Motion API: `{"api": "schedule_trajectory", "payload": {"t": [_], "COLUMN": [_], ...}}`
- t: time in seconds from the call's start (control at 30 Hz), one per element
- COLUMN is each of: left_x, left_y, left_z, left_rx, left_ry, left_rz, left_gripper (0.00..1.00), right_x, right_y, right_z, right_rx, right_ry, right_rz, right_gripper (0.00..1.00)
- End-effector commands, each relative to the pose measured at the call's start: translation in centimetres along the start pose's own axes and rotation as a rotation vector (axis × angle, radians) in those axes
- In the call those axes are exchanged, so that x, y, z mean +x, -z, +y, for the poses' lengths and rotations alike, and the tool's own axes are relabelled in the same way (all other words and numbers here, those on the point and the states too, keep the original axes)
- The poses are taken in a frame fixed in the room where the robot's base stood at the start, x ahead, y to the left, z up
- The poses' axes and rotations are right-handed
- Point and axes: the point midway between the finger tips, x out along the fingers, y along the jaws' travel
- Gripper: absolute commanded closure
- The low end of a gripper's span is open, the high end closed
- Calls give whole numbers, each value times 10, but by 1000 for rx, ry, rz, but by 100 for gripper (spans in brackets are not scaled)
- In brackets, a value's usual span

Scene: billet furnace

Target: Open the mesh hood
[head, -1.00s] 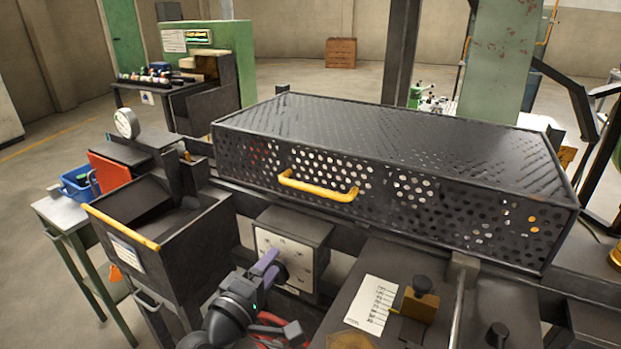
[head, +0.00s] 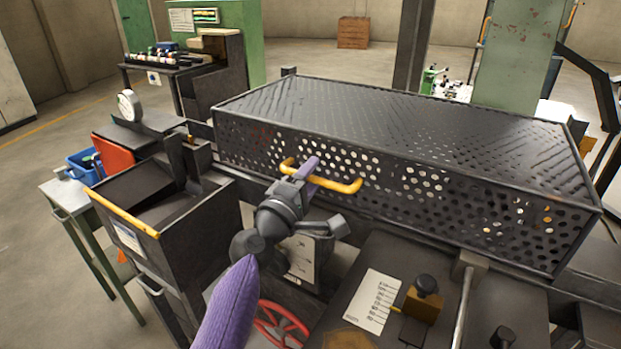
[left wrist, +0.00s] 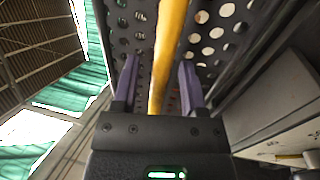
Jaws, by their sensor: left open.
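The mesh hood (head: 420,193) is a dark perforated box, lying closed over the bench. Its yellow bar handle (head: 343,186) is on the front face. My left gripper (head: 305,170) is at the left part of the handle, and its purple fingers hide a little of the bar. In the left wrist view, the yellow handle (left wrist: 170,50) runs between the two open purple fingers (left wrist: 157,83), with a gap on both sides. The perforated hood face (left wrist: 215,25) is just behind. My right gripper is not in view.
A dark bin with a yellow edge bar (head: 122,213) stands at left, beside a gauge (head: 130,105). Below my left arm is a red handwheel (head: 280,322). A paper sheet (head: 374,298) and a yellow block (head: 422,303) lie on the bench in front of the hood.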

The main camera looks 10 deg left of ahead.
Motion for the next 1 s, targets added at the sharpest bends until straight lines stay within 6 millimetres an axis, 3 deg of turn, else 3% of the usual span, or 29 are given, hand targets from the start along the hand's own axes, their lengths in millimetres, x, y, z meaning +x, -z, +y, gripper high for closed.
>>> {"api": "schedule_trajectory", "payload": {"t": [0.17,0.4,1.0], "left_x": [0,0,-1], "left_y": [0,0,0], "left_z": [0,0,0], "left_rx": [0,1,1], "left_ry": [0,0,1], "left_rz": [0,0,0], "left_gripper": [48,98,100], "right_x": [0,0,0], "right_y": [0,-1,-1], "right_z": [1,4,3], "right_rx": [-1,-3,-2], "right_ry": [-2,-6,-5], "right_rz": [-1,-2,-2], "right_gripper": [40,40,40]}}
